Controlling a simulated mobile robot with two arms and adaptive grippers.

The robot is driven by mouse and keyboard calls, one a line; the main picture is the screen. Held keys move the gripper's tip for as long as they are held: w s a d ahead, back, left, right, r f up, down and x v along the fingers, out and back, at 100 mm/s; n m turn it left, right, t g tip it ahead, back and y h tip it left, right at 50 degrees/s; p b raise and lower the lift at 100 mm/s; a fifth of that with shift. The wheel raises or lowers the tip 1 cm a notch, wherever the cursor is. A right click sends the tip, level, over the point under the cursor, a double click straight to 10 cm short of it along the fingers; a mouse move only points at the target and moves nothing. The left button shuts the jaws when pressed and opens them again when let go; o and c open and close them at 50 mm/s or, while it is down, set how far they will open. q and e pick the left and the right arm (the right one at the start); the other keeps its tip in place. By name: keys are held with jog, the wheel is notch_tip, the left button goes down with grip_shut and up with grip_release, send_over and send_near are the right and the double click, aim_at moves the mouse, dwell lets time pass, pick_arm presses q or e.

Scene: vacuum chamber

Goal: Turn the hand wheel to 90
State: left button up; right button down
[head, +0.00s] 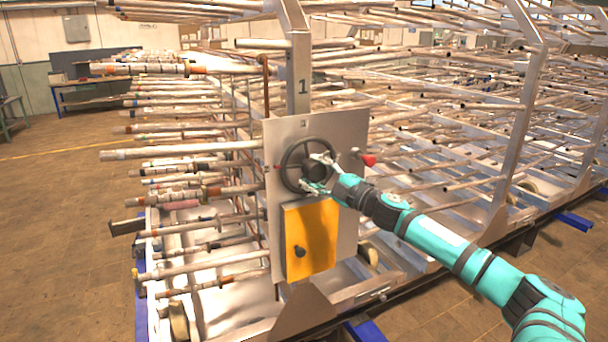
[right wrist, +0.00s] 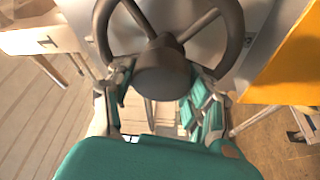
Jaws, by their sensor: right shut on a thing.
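The dark hand wheel (head: 291,152) is mounted on a grey panel (head: 350,130) in the head view. In the right wrist view its rim, spokes and round hub (right wrist: 163,75) fill the upper middle. My right gripper (head: 316,172) is at the right side of the wheel, its two fingers one above the other in the head view. In the right wrist view my right gripper (right wrist: 163,92) has a finger on each side of the hub and is shut on the hand wheel. Any angle marking on the wheel is too small to read. My left gripper is not in view.
A yellow box (head: 312,238) with a dark knob sits on the panel just below the wheel. A red knob (head: 368,160) sticks out to the right. Many metal rods on racks surround the panel. Open floor (head: 60,220) lies to the left.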

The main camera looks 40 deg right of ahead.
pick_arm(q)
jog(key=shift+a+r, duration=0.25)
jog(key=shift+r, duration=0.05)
pick_arm(e)
jog(key=shift+r+n+g+y, duration=0.15)
jog(key=shift+n+g+y, duration=0.15)
jog(key=shift+n, duration=0.5)
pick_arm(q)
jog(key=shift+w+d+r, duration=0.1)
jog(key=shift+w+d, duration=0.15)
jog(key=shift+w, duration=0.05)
pick_arm(e)
jog(key=shift+n, duration=0.3)
jog(key=c, duration=0.5)
grip_release()
jog(key=shift+s+d+f, duration=0.1)
jog(key=shift+s+f, duration=0.35)
jog(key=shift+s, duration=0.4)
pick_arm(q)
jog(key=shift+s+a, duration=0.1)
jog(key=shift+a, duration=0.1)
pick_arm(e)
jog(key=s+d, duration=0.1)
jog(key=s, duration=0.9)
jog(key=shift+d+f, duration=0.15)
jog(key=shift+d, duration=0.1)
